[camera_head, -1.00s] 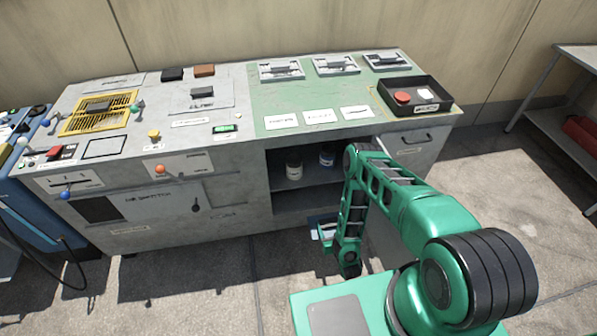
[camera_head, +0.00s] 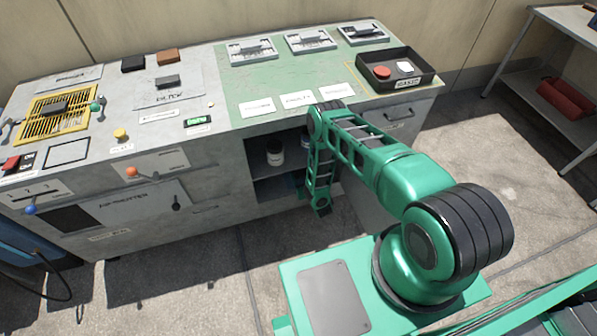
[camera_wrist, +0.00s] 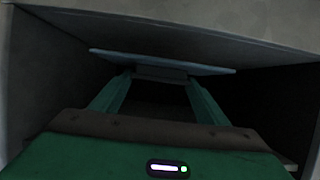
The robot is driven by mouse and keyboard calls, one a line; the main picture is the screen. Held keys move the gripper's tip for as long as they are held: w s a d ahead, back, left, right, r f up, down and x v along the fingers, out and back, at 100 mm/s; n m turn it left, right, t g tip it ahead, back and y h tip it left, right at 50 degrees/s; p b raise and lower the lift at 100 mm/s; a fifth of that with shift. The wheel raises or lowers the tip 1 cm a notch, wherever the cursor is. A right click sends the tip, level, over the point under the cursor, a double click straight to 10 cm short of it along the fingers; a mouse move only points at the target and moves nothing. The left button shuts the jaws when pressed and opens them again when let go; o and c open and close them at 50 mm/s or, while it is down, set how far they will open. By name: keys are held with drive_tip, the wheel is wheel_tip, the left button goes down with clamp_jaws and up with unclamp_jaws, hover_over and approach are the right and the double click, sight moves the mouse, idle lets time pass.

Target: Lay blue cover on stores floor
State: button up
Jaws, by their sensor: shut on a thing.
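My gripper (camera_wrist: 157,76) is shut on the blue cover (camera_wrist: 165,61), a thin flat blue-grey plate seen nearly edge-on across the fingertips in the wrist view. The gripper and cover are inside a dark compartment under a pale shelf or top panel (camera_wrist: 190,28). The cover is held off the compartment's floor as far as I can tell; the floor itself is too dark to see. In the head view the arm reaches into the open cupboard (camera_head: 268,188) in the bench front, and its links hide the gripper and most or all of the cover.
A white jar (camera_head: 275,153) stands on the upper shelf. The bench top carries a black tray (camera_head: 430,76) with a red item, several grey fixtures and labels. The cupboard's side walls are close to my gripper. Open concrete floor (camera_head: 200,285) lies before the bench.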

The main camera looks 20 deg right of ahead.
sight(303, 176)
drive_tip(key=w, duration=0.5)
drive_tip(key=shift+w, duration=0.1)
drive_tip(key=shift+w+f, duration=0.15)
drive_tip(key=shift+f, duration=1.6)
drive_tip(key=o, duration=1.1)
drive_tip(key=shift+o, duration=0.2)
drive_tip(key=v, duration=1.2)
drive_tip(key=shift+r, duration=0.1)
